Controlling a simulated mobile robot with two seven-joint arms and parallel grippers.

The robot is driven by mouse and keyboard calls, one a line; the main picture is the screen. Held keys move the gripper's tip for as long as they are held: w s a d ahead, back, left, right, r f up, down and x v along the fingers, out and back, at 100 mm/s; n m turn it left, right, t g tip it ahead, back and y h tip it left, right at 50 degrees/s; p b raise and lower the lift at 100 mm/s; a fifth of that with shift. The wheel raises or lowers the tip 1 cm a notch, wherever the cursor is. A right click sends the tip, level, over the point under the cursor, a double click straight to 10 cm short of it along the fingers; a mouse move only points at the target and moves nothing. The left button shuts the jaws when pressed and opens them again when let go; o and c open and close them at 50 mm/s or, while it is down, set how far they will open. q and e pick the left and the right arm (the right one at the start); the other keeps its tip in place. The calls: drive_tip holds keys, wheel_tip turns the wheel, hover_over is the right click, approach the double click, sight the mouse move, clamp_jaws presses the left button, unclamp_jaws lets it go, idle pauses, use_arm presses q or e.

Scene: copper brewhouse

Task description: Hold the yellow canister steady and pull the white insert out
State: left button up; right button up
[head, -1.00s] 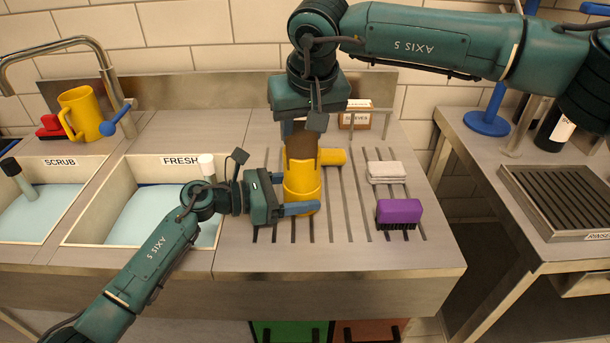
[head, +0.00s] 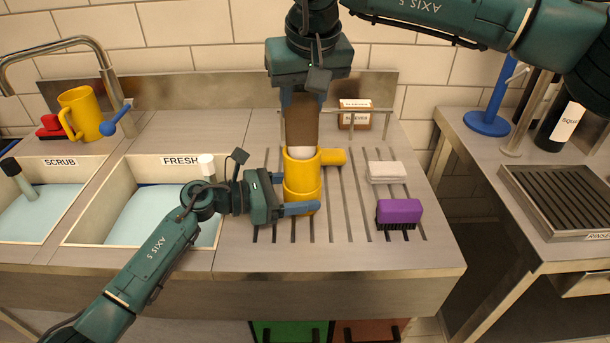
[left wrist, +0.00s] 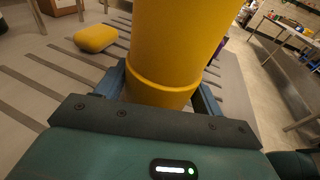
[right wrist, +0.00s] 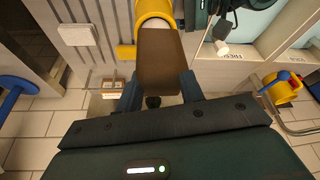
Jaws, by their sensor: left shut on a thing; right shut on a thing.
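The yellow canister (head: 302,188) stands upright on the ribbed drainboard. My left gripper (head: 292,194) is shut around its lower part, one finger on each side; this also shows in the left wrist view (left wrist: 162,90). My right gripper (head: 303,98), above the canister, is shut on the brown upper part (head: 302,126) of the insert. The white part of the insert (head: 301,152) shows at the canister's mouth, below the brown part. In the right wrist view the white (right wrist: 158,32) sits inside the yellow rim. Its lower end is hidden inside the canister.
A yellow block (head: 334,156) lies just behind the canister. The FRESH basin (head: 150,215) is to the left.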

drive_tip(key=shift+r, duration=1.9)
use_arm(q)
drive_tip(key=o, duration=1.1)
drive_tip(key=shift+o, duration=0.2)
drive_tip(key=shift+a, duration=0.1)
drive_tip(key=v, duration=1.2)
drive_tip(key=shift+f, duration=0.1)
